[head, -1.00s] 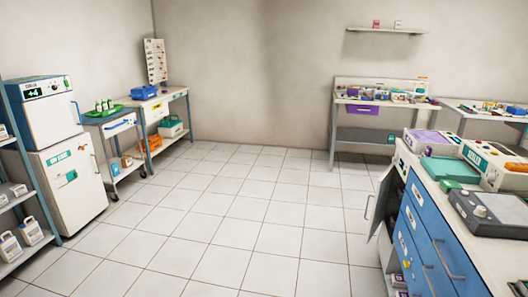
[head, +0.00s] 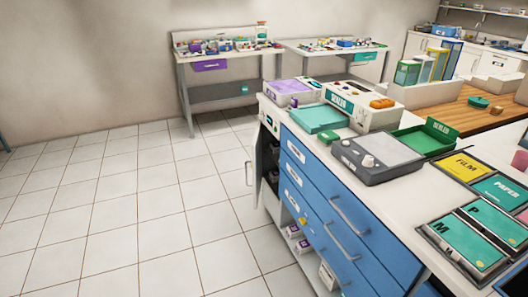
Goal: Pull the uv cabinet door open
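No cabinet that I can read as the uv cabinet shows now. A narrow door (head: 256,165) with a grey bar handle (head: 248,174) stands out from the left end of the blue-drawer counter (head: 335,215). Dark shelf space with small items shows beside it. I cannot tell whether this door belongs to the uv cabinet. Neither of my grippers is in view.
The tiled floor (head: 110,210) on the left is clear. The counter top holds a sealer (head: 362,105), a grey device (head: 377,155), a green tray (head: 425,138) and labelled trays. A bench (head: 185,58) stands at the back wall.

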